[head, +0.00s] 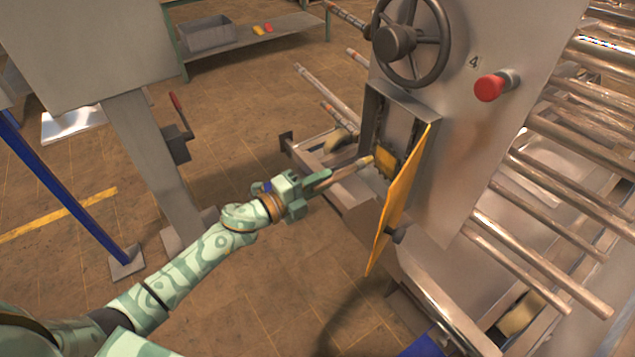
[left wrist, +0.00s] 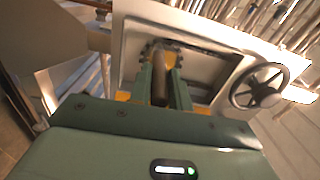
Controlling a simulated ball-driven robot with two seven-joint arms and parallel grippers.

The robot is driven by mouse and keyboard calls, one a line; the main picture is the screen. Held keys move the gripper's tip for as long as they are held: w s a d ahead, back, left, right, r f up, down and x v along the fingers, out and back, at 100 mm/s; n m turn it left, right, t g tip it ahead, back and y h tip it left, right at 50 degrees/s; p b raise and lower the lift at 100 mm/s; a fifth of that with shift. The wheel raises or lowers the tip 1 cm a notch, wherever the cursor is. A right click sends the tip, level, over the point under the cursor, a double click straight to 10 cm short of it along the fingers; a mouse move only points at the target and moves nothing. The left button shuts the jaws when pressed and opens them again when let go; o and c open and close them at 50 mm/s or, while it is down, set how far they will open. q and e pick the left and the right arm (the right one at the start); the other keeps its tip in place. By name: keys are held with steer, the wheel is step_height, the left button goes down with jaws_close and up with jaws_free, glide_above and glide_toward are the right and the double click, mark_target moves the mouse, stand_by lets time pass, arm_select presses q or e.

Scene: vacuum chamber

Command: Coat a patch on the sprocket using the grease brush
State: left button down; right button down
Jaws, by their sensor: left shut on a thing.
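My left gripper (head: 322,180) is shut on the grease brush (head: 350,168), which has a brownish handle. The brush points right, into an open recess in the grey machine housing. In the left wrist view the brush (left wrist: 160,82) lies between the two green fingers (left wrist: 160,90). Its tip is close to a yellow-orange part (head: 386,158) inside the recess; I cannot tell whether they touch. The sprocket is small and partly hidden; dark toothed edges (left wrist: 148,48) show beyond the brush in the wrist view. My right gripper is out of view.
A yellow door (head: 402,195) stands open in front of the recess, just right of the brush. A handwheel (head: 398,40) and a red button (head: 489,88) are on the housing (head: 460,150). Metal rods (head: 560,190) extend right. Open floor (head: 235,110) lies left of the machine.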

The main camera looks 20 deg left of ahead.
arm_select(q)
steer(key=shift+w+d, duration=0.15)
steer(key=shift+s+d+p, duration=1.15)
steer(key=shift+s+d, duration=1)
steer(key=shift+d, duration=0.7)
steer(key=shift+w+a+b, duration=0.4)
steer(key=shift+w+a, duration=0.75)
steer(key=shift+a, duration=0.3)
steer(key=shift+w+a+b, duration=0.4)
steer(key=shift+w+a, duration=0.7)
steer(key=shift+a, duration=0.35)
steer(key=shift+s, duration=0.15)
